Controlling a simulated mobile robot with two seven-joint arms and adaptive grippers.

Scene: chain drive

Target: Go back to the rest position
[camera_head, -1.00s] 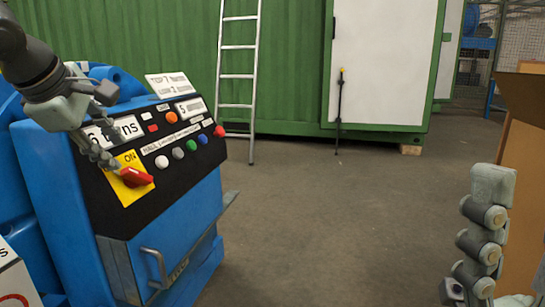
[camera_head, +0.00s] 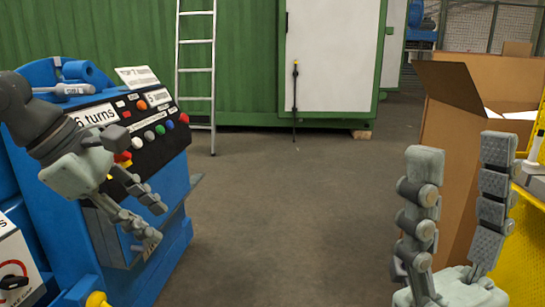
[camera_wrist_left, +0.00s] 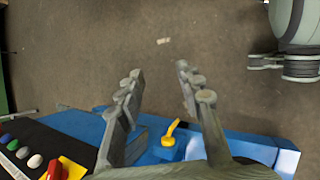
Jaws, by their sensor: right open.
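My left gripper (camera_head: 157,222) hangs in front of the blue machine (camera_head: 172,228), apart from its panel. In the left wrist view its two fingers (camera_wrist_left: 158,70) are spread, with only floor between the tips. My right gripper (camera_head: 461,147) is at the lower right, fingers upward, open and empty. The red switch (camera_head: 123,157) on the machine's panel is partly hidden behind my left gripper. Its yellow plate shows at the lower left of the left wrist view (camera_wrist_left: 73,167).
An open cardboard box (camera_head: 455,125) stands behind my right gripper, beside a yellow structure (camera_head: 528,235) at the right edge. A ladder (camera_head: 196,70) leans on the green container (camera_head: 245,60). The grey floor (camera_head: 290,220) between the arms is clear.

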